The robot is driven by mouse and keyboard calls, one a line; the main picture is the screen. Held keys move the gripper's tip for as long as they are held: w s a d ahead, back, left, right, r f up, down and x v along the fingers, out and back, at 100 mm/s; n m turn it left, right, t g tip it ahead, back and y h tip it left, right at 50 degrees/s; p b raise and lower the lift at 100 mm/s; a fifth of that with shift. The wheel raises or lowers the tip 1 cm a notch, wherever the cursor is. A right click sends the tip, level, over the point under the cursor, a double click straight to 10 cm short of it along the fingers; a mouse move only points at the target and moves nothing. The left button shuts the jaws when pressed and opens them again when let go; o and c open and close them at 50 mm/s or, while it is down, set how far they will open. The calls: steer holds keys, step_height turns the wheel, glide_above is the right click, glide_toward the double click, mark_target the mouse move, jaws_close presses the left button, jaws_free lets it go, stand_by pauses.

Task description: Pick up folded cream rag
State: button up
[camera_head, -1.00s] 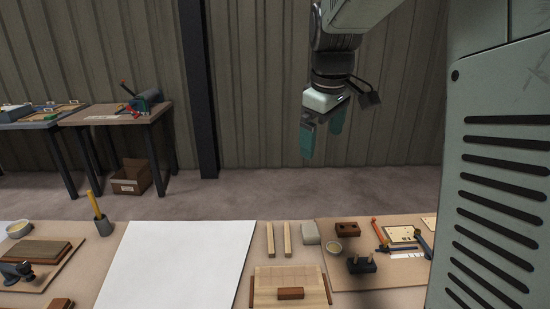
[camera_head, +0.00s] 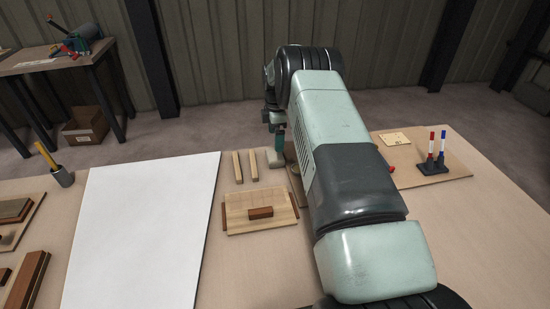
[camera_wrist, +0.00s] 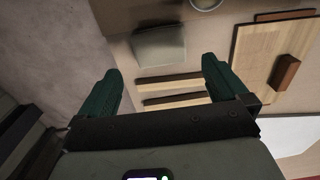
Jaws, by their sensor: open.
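The folded cream rag (camera_head: 274,160) lies on the workbench, to the right of two light wooden strips (camera_head: 238,166). In the wrist view it is a pale block (camera_wrist: 160,47) beyond my fingertips, roughly between their lines. My gripper (camera_wrist: 162,70) is open and empty, with its green fingers spread apart. In the head view my gripper (camera_head: 277,137) is mostly hidden behind my arm, and a green finger shows just above the rag. I see no contact with the rag.
The wooden strips (camera_wrist: 172,92) lie close to the rag. A light board (camera_head: 240,221) with a brown block (camera_head: 261,213) is nearer. A small bowl (camera_wrist: 206,4) lies past the rag in the wrist view. A white sheet (camera_head: 140,225) covers the bench at left.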

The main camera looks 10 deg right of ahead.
mark_target(276, 154)
step_height(276, 154, down, 9)
steer(key=shift+d+r, duration=0.1)
steer(key=shift+r, duration=0.05)
steer(key=c, duration=0.7)
steer(key=shift+o, duration=0.2)
steer(key=shift+r, duration=0.1)
step_height(276, 154, up, 10)
steer(key=shift+f, duration=0.1)
